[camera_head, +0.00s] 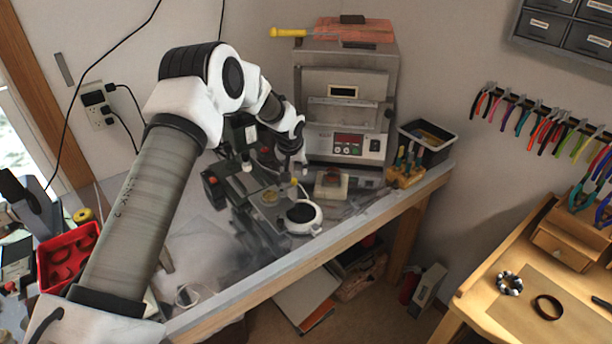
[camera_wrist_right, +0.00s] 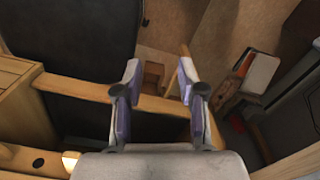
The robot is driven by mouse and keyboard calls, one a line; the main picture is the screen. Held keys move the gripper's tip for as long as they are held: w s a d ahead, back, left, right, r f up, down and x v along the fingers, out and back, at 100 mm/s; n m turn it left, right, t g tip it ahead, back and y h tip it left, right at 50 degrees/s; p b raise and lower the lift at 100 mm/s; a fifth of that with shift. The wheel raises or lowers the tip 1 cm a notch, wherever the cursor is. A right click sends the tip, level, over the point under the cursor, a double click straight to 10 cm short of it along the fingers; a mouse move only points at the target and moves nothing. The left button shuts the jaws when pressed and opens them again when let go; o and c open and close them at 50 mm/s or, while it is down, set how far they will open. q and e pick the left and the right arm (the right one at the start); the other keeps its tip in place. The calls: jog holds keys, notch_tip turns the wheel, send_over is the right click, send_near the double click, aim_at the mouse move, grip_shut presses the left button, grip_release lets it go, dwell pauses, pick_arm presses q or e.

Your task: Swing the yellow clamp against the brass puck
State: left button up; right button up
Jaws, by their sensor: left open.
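A small brass puck (camera_head: 269,196) sits on the dark machine (camera_head: 250,213) on the metal bench. A small yellow piece (camera_head: 293,182), which looks like the yellow clamp, shows just right of the puck; its exact pose is too small to tell. My left gripper (camera_head: 296,172) is open just above the yellow piece, pointing down; I cannot tell whether it touches it. My right gripper (camera_wrist_right: 159,72) is open and empty in the right wrist view, with its fingers well apart.
A furnace (camera_head: 345,105) stands behind. A white round device (camera_head: 302,215) with a black top sits in front of the machine. A tool holder (camera_head: 405,172) and a black bin (camera_head: 427,140) are at the right. A red tray (camera_head: 68,256) lies at the left.

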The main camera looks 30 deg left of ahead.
aim_at(294, 180)
pick_arm(q)
jog(key=x, duration=0.1)
jog(key=p+x, duration=0.1)
jog(key=x, duration=0.1)
jog(key=a+x, duration=0.1)
jog(key=x, duration=0.1)
jog(key=shift+s+f+p, duration=0.25)
jog(key=shift+f+p, duration=0.05)
jog(key=shift+p, duration=0.1)
jog(key=shift+w+d+f, duration=0.2)
jog(key=shift+w+f, duration=0.1)
jog(key=shift+s+a+r, duration=0.1)
jog(key=shift+s, duration=0.1)
grip_shut()
pick_arm(e)
jog(key=r, duration=0.2)
jog(key=shift+s+a+r, duration=0.25)
jog(key=shift+r, duration=0.05)
jog(key=shift+f, duration=0.2)
